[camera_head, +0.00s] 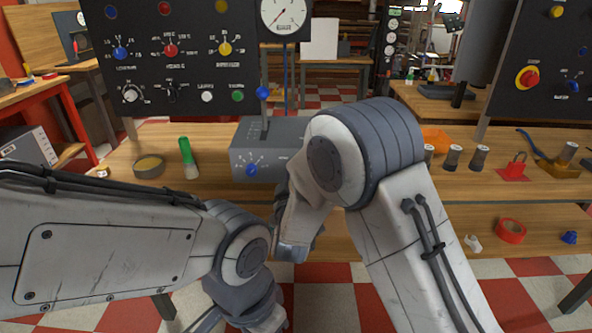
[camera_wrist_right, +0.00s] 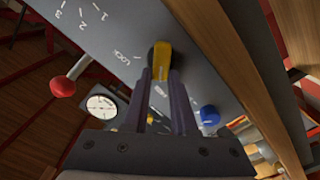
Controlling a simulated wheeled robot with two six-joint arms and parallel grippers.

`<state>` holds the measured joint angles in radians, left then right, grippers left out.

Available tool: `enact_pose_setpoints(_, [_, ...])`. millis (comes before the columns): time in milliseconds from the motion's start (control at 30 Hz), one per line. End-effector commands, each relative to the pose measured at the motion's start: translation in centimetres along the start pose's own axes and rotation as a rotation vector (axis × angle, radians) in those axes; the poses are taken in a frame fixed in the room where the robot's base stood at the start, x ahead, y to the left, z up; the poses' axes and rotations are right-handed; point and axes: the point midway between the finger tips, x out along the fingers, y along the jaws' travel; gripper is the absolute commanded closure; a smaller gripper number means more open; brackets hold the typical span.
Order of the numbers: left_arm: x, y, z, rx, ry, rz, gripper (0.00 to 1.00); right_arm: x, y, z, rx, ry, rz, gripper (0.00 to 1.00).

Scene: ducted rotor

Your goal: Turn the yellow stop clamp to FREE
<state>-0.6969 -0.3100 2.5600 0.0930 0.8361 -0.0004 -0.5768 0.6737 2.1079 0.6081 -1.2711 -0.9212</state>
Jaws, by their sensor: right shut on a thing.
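The yellow stop clamp (camera_wrist_right: 162,62) sits on a dark round hub on a grey panel (camera_wrist_right: 110,30) in the right wrist view. The word LOCK is printed on the panel beside it; I cannot read a FREE mark. My right gripper (camera_wrist_right: 160,76) is shut on the clamp, one finger on each side. In the head view my right arm hides the clamp and its own fingertips. My left arm comes in from the left, and its wrist hangs low, away from the bench. I cannot make out the left fingers.
A grey box (camera_head: 242,160) with a blue knob (camera_head: 252,170) stands on the wooden bench. A red-ball lever (camera_wrist_right: 62,87) and a blue knob (camera_wrist_right: 209,114) flank my right gripper.

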Motion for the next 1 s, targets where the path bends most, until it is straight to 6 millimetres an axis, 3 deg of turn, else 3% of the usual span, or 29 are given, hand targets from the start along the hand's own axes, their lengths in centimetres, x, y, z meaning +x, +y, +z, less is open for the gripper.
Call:
enact_pose_setpoints(700, [-0.52,0.04,-0.03,0.000,0.000,0.000,0.50,-0.02,-0.20,0.05,-0.085,0.000,-0.001,1.00])
enact_pose_setpoints(733, [-0.52,0.04,-0.03,0.000,0.000,0.000,0.50,-0.02,-0.20,0.05,-0.085,0.000,-0.001,0.64])
enact_pose_setpoints(800, [-0.52,0.04,-0.03,0.000,0.000,0.000,0.50,-0.02,-0.20,0.04,-0.084,0.000,-0.001,0.45])
enact_pose_setpoints(1000, [-0.52,0.04,-0.03,0.000,0.000,0.000,0.50,-0.01,-0.18,0.03,-0.083,0.000,-0.001,0.45])
